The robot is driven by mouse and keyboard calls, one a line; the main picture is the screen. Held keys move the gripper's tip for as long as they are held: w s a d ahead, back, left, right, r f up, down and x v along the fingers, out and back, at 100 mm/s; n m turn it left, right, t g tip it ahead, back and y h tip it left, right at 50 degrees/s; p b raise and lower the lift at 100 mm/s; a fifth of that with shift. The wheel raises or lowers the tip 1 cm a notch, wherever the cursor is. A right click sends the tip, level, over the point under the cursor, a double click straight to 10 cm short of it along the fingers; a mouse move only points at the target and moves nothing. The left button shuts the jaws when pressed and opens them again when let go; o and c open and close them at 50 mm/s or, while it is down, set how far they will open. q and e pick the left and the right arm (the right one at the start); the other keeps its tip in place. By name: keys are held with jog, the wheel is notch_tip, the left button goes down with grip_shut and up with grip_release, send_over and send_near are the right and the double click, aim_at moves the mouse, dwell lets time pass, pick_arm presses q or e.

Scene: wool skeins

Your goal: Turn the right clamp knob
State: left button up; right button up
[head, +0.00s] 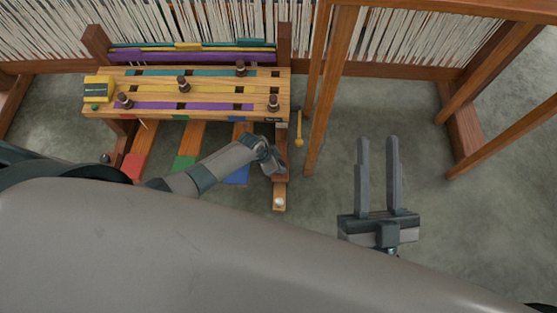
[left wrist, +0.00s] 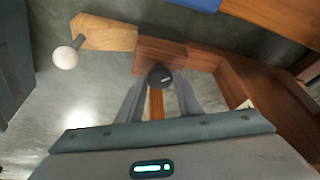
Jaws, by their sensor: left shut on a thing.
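The right clamp knob (left wrist: 159,77) shows in the left wrist view as a dark round cap with a wooden bar below it, beside a brown wooden block. My left gripper (left wrist: 156,98) has its two fingers on either side of it and is shut on it. In the head view my left gripper (head: 273,164) is at the wooden upright at the right end of the bench, and the knob is hidden behind it. My right gripper (head: 378,142) is open and empty over the floor to the right.
A wooden piece with a white ball (left wrist: 66,57) sticks out near the knob. The bench (head: 215,88) carries coloured strips and dark pegs. A yellow device (head: 98,88) sits at its left end. A wooden frame post (head: 325,110) stands to the right. Coloured treadles (head: 187,145) lie below.

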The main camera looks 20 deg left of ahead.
pick_arm(q)
jog(key=shift+s+d+r+n+p, duration=0.1)
jog(key=shift+r+n+p, duration=0.05)
jog(key=shift+n+p, duration=0.6)
jog(key=shift+n+t+y+p, duration=0.4)
jog(key=shift+n+p, duration=0.35)
pick_arm(e)
jog(key=w+d+f+g+h, duration=0.15)
jog(key=w+f+g, duration=0.35)
jog(key=f, duration=0.5)
pick_arm(q)
jog(key=shift+d+n+y+p, duration=0.1)
jog(key=shift+n+y+p, duration=0.3)
jog(key=shift+n+p, duration=0.55)
jog(key=n+y+p, duration=0.1)
jog(key=n, duration=0.1)
jog(key=shift+d+n+t, duration=0.1)
jog(key=shift+n+t, duration=0.25)
jog(key=shift+t, duration=0.05)
jog(key=shift+n, duration=0.5)
pick_arm(e)
jog(key=s+d+f+g+h, duration=0.3)
jog(key=s+f+g, duration=0.4)
jog(key=f+g, duration=0.2)
jog(key=shift+d+f+m, duration=0.3)
jog(key=shift+d+f, duration=0.1)
jog(key=shift+f, duration=0.55)
pick_arm(q)
jog(key=o, duration=1)
